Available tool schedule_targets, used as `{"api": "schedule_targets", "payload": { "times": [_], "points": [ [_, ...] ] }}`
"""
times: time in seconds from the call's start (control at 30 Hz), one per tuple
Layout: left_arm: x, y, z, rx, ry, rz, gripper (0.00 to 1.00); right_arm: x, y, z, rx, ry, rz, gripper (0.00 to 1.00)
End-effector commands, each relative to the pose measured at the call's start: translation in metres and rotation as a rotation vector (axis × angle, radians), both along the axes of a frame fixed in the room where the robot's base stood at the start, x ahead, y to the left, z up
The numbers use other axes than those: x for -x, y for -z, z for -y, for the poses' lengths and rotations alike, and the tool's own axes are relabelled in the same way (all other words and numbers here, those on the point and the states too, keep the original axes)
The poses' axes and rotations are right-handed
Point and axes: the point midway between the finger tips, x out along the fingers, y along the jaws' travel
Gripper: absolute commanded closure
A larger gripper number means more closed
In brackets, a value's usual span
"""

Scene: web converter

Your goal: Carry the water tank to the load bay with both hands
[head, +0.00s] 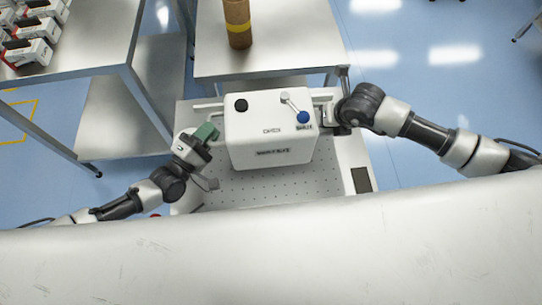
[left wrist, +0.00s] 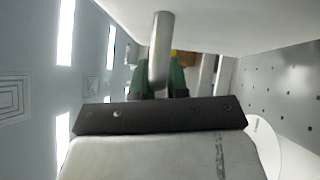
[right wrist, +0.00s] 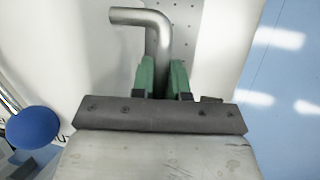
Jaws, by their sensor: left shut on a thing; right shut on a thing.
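My left gripper (head: 205,135) is at the tank's left side. In the left wrist view its green fingers are shut on a metal tank handle (left wrist: 161,55). My right gripper (head: 332,112) is at the tank's right side. In the right wrist view its green fingers are shut on a bent metal tank handle (right wrist: 152,45). The tank is over a perforated white surface (head: 270,187); I cannot tell whether it touches it.
A metal table (head: 275,58) with a brown cylinder (head: 237,22) stands just behind the tank. Another metal table (head: 85,45) at the left holds several boxed items (head: 30,45). Blue floor (head: 440,85) is open at the right. A white surface fills the front.

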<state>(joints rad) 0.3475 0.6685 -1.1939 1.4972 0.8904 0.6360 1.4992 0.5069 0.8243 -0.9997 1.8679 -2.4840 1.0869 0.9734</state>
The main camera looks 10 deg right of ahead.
Motion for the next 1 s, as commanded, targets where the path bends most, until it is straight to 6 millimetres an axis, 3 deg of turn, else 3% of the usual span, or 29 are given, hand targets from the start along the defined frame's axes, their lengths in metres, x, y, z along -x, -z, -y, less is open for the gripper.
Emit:
{"api": "schedule_targets", "payload": {
  "times": [0.03,0.2,0.57,0.87,1.0],
  "points": [
    [0.0002,-0.001,0.002,0.004,0.003,0.001,0.84,0.001,-0.0002,-0.0029,-0.007,-0.005,-0.001,0.84],
    [-0.0002,-0.0022,0.0019,0.006,0.002,0.004,0.6,0.0005,-0.0008,-0.0024,-0.005,-0.003,0.001,0.6],
    [-0.0012,-0.0038,0.0011,0.007,0.0,0.006,0.6,0.0002,-0.0005,-0.0006,-0.001,-0.001,-0.001,0.6],
    [-0.0011,-0.0038,0.0015,0.007,0.001,0.006,0.12,0.0002,-0.0004,-0.0001,0.0,0.0,-0.001,0.6],
    [-0.0008,-0.0031,0.0015,0.006,0.001,0.005,0.11,0.0002,-0.0003,-0.0001,0.0,0.0,-0.001,0.6]
  ]
}}
